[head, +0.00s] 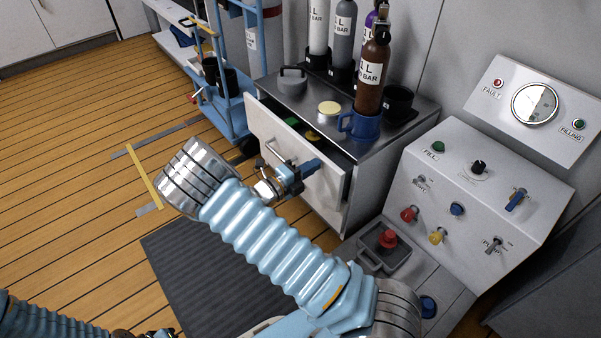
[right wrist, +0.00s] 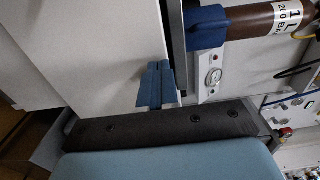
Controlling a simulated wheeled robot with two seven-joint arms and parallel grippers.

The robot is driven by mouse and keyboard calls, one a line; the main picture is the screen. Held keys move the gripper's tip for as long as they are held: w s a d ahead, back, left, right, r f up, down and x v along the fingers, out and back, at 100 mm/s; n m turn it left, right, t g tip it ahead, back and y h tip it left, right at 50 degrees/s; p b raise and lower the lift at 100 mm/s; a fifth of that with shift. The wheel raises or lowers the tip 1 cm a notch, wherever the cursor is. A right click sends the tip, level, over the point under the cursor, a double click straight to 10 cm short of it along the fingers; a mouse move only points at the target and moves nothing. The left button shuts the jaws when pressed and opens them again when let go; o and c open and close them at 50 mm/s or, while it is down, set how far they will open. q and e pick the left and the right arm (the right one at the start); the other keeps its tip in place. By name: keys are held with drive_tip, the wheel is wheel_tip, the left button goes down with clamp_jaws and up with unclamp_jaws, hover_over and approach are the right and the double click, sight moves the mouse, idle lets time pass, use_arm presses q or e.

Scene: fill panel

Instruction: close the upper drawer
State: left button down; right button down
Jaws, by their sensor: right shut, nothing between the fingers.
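The upper drawer (head: 293,143) of the grey cabinet stands pulled out, its white front panel away from the cabinet body. Yellow and green items show inside it. My right gripper (head: 312,166) is shut and empty in front of the drawer's front, near its right part; part of the handle is hidden behind the gripper. In the right wrist view, the blue fingers (right wrist: 155,86) are together beside a white panel (right wrist: 90,45). I cannot tell whether they touch it. My left gripper (head: 155,334) is only partly in view at the bottom edge, and its fingers cannot be made out.
The cabinet top (head: 300,98) holds several gas cylinders, a blue mug (head: 360,126), a grey weight and a dark cup. A control panel (head: 470,185) stands to the right. A blue trolley (head: 222,105) is left of the cabinet. A dark mat (head: 210,270) lies on open wooden floor.

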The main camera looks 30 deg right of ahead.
sight(326, 158)
drive_tip(key=shift+d, duration=0.3)
drive_tip(key=d, duration=0.2)
drive_tip(key=d+b, duration=0.1)
drive_tip(key=d, duration=0.1)
drive_tip(key=shift+w+f, duration=0.15)
drive_tip(key=shift+d, duration=0.3)
drive_tip(key=shift+d+r, duration=0.1)
drive_tip(key=shift+r, duration=0.2)
